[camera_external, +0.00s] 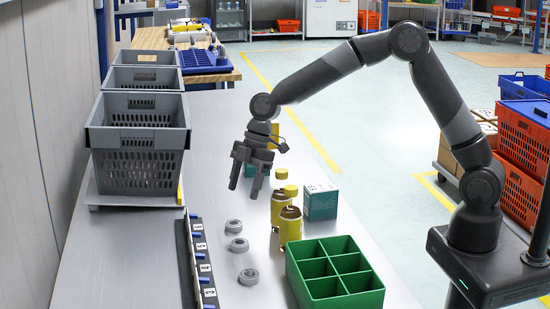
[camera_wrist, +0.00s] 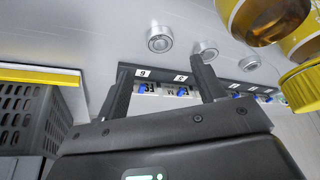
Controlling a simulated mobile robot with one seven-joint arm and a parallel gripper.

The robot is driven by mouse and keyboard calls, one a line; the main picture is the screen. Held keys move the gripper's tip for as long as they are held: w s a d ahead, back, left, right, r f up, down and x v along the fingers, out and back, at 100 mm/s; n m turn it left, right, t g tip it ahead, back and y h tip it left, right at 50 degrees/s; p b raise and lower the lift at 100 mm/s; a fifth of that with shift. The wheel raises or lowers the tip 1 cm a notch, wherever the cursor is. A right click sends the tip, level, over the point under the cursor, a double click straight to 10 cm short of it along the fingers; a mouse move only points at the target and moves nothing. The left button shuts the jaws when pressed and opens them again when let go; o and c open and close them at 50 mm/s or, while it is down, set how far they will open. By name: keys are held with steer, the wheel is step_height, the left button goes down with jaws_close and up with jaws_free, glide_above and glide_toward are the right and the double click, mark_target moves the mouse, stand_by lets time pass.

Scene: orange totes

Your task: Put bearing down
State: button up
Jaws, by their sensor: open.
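Three grey ring-shaped bearings lie flat on the grey table in a row: a far one (camera_external: 233,226), a middle one (camera_external: 239,245) and a near one (camera_external: 248,277). In the wrist view, they also show as a left bearing (camera_wrist: 160,39), a middle bearing (camera_wrist: 205,51) and a right bearing (camera_wrist: 250,63). My gripper (camera_external: 243,188) is open, pointing down above the table, beyond the far bearing. In the wrist view, nothing is held between my gripper's fingers (camera_wrist: 161,72), and the bearings lie apart from them.
A numbered black strip with blue pieces (camera_external: 203,262) runs left of the bearings. Grey crates (camera_external: 137,170) stand at left. The table around the bearings is clear.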

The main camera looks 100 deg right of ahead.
steer(key=shift+v, duration=1.75)
steer(key=shift+f, duration=0.1)
steer(key=s+f+n+g+h, duration=0.2)
steer(key=s+n+g, duration=0.1)
steer(key=s+n, duration=0.15)
steer(key=s+a+r+m+t+h, duration=0.2)
steer(key=s+a+r+m, duration=0.3)
steer(key=s+a+r, duration=0.8)
steer(key=s+a+m+t, duration=0.1)
steer(key=s+a+m, duration=0.2)
steer(key=s, duration=0.6)
steer(key=s+a+m+t+y, duration=0.1)
steer(key=s+a+m+t, duration=0.1)
steer(key=s, duration=0.7)
steer(key=shift+a+r+m, duration=0.25)
steer(key=shift+a+m, duration=0.4)
steer(key=shift+m, duration=0.1)
